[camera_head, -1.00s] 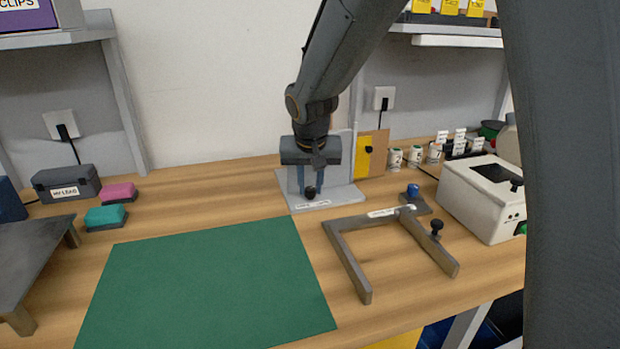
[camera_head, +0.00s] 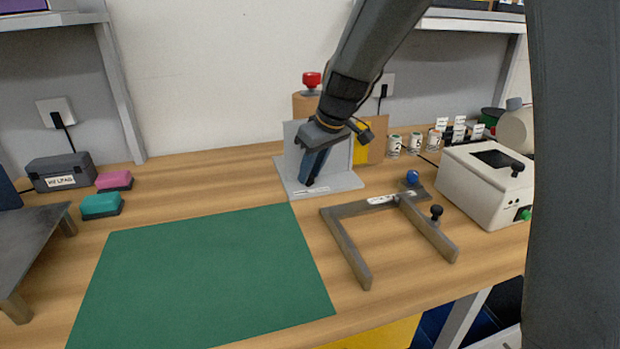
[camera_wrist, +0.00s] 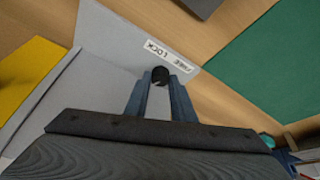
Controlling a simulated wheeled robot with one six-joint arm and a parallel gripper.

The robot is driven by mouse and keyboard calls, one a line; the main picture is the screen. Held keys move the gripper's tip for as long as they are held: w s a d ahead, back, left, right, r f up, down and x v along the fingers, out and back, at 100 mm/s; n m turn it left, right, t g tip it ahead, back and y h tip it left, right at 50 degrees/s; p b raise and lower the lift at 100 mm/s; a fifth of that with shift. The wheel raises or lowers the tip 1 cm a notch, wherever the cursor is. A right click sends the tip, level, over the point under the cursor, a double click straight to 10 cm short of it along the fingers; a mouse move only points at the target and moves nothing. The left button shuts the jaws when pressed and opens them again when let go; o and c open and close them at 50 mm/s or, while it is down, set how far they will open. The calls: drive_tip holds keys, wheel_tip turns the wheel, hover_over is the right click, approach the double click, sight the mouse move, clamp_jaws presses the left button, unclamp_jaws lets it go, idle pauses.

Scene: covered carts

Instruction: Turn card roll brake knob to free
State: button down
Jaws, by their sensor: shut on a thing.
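A grey stand (camera_head: 345,181) with an upright back plate stands near the wall. A brown card roll (camera_head: 303,106) with a red top (camera_head: 311,79) shows behind it. My gripper (camera_head: 311,181) reaches down to the stand's front at a slant. In the wrist view my gripper (camera_wrist: 160,82) is shut on a small black knob (camera_wrist: 160,74), held between its fingertips. A white label (camera_wrist: 168,56) reading FREE and LOCK lies beside the knob. The fingers mostly hide the knob in the head view, and I cannot tell which word it points to.
A grey U-shaped frame (camera_head: 345,245) with a black knob (camera_head: 436,212) lies to the right front. A white box device (camera_head: 480,195) is farther right. A green mat (camera_head: 205,275) covers the left front. Small cups (camera_head: 394,145) stand behind the frame.

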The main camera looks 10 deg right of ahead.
drive_tip(key=shift+w+n+b, duration=0.1)
drive_tip(key=shift+n+b, duration=0.7)
drive_tip(key=shift+b, duration=0.05)
drive_tip(key=shift+y, duration=0.3)
drive_tip(key=c, duration=1.5)
unclamp_jaws()
drive_tip(key=shift+d+r, duration=0.1)
drive_tip(key=v, duration=0.7)
drive_tip(key=shift+r, duration=0.3)
